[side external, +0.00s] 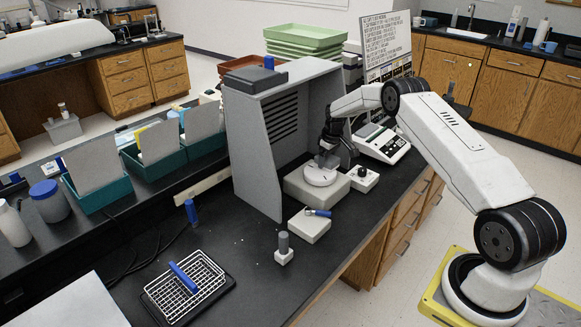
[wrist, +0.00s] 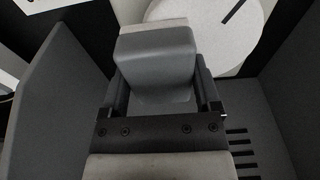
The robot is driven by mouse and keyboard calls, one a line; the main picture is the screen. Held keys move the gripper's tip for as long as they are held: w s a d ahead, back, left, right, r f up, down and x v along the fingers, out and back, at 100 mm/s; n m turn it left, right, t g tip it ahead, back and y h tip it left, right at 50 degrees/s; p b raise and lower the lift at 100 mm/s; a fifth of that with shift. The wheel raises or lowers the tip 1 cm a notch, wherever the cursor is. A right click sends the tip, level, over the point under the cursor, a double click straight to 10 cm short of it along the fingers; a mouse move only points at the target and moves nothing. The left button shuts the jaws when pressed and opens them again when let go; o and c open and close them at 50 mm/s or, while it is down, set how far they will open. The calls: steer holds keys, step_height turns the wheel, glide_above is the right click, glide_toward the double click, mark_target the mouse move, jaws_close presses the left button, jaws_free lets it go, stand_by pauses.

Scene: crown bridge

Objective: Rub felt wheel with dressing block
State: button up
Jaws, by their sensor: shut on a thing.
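My gripper (wrist: 160,88) is shut on the grey dressing block (wrist: 155,62), with one dark finger on each side of it. The block has a paler strip along its far end. In the side external view, my gripper (side external: 329,150) points down inside the grey hood, and the block shows small beneath it. The felt wheel (side external: 319,178) is a white disc on a pale box-shaped unit. In the wrist view, the wheel (wrist: 240,22) is partly hidden behind the block and has a dark slot-like mark. I cannot tell whether block and wheel touch.
The grey hood (side external: 263,150) stands close around my gripper, with a side panel (wrist: 55,95) to the left. A control box with a knob (side external: 361,179), a small white block (side external: 309,226) and a wire basket (side external: 186,287) sit on the black bench.

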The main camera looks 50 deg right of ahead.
mark_target(312, 176)
steer(key=shift+s+a, duration=0.1)
steer(key=shift+a, duration=3.85)
steer(key=shift+d, duration=4)
steer(key=shift+a+r, duration=0.15)
steer(key=shift+r, duration=3.95)
